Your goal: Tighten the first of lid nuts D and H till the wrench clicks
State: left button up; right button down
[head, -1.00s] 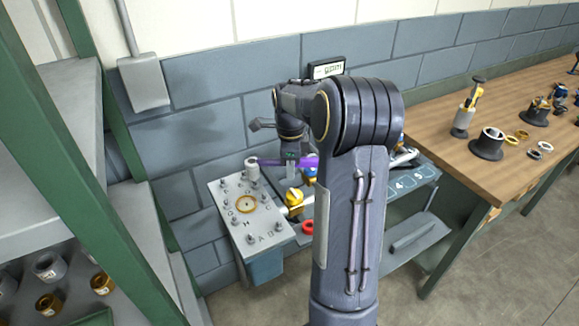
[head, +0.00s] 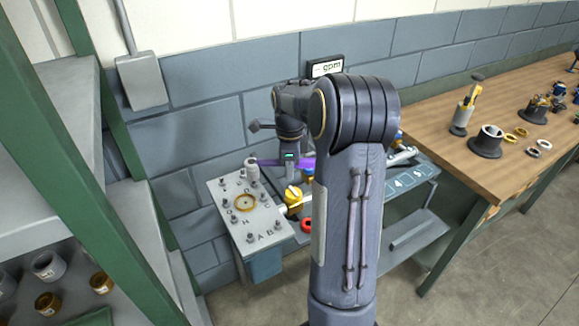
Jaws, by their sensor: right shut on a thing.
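The pale lid plate (head: 219,207) of the casing lies flat, with letters, several studs with nuts and a gold-ringed opening in its middle. The wrench has a purple handle (head: 269,162) and a grey socket head (head: 252,171). The head stands upright over the lid's far right corner; the nut under it is hidden. My right gripper (head: 291,163) is shut on the purple handle, to the right of the head. My forearm hides part of the handle. The letter H shows near the lid's middle; I cannot read the letter by the socket. My left gripper is not in view.
A yellow part (head: 293,194) and a red ring (head: 306,225) sit just right of the lid. A wooden bench (head: 453,165) with fittings stands at the right. A green-framed shelf (head: 125,235) stands at the left, and a block wall rises behind.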

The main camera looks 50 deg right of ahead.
jog(key=shift+f, duration=0.15)
dwell(0.4)
jog(key=shift+f+b, duration=0.9)
jog(key=shift+f, duration=0.55)
